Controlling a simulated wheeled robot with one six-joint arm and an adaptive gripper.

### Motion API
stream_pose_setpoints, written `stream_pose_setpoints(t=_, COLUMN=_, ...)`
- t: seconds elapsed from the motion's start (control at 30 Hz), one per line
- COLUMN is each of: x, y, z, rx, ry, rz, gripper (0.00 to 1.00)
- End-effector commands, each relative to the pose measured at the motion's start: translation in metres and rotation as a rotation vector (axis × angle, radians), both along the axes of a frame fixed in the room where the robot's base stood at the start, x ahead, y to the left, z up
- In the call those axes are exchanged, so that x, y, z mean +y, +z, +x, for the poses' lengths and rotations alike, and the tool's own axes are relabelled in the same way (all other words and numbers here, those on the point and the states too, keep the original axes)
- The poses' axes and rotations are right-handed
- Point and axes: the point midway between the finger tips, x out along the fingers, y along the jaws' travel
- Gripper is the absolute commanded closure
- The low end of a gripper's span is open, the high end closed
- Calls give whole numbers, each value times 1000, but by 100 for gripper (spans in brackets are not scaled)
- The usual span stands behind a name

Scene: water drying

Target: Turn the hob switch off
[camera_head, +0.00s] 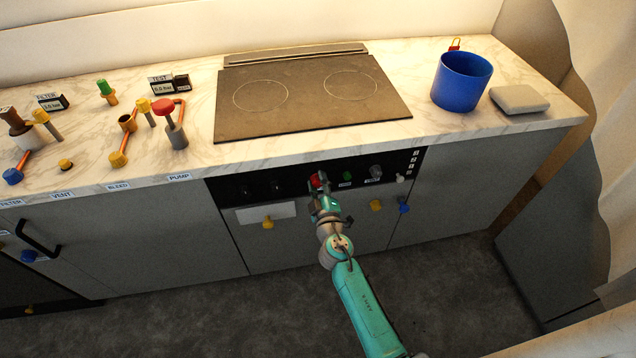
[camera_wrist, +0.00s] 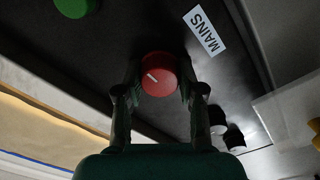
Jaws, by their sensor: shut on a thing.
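A round red knob (camera_wrist: 158,76) with a white pointer line sits on the black control panel (camera_head: 240,188) under the hob (camera_head: 310,95). In the wrist view a white label reading MAINS (camera_wrist: 204,31) is beside it. My gripper (camera_wrist: 160,88) has one finger on each side of the red knob and is shut on it. In the head view the knob (camera_head: 315,181) shows just above my gripper (camera_head: 320,190). The fingertips partly hide the knob's sides. Which thing the task calls the hob switch cannot be told from a label here.
A green knob (camera_head: 347,175) and a grey knob (camera_head: 376,172) are to the right on the panel. Two black knobs (camera_wrist: 218,121) are near the label. A blue pot (camera_head: 462,82) stands on the counter. Valves and pipes (camera_head: 118,158) are at left. The hob top is clear.

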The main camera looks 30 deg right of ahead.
Motion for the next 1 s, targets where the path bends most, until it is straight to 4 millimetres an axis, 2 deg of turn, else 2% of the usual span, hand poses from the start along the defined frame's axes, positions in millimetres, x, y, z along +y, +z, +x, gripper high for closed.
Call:
stream_pose_setpoints(t=0.17, x=-1, y=-1, z=-1, rx=2, ry=-2, rz=2, gripper=97)
stream_pose_setpoints(t=0.2, x=-1, y=-2, z=-1, rx=3, ry=-2, rz=1, gripper=52)
stream_pose_setpoints(t=0.27, x=-1, y=-1, z=-1, rx=3, ry=-2, rz=1, gripper=37)
stream_pose_setpoints(t=0.67, x=1, y=-1, z=-4, rx=2, ry=0, rz=-1, gripper=36)
stream_pose_setpoints(t=0.83, x=8, y=-1, z=-24, rx=3, ry=0, rz=1, gripper=36)
stream_pose_setpoints(t=1.0, x=18, y=-2, z=-54, rx=3, ry=1, rz=0, gripper=36)
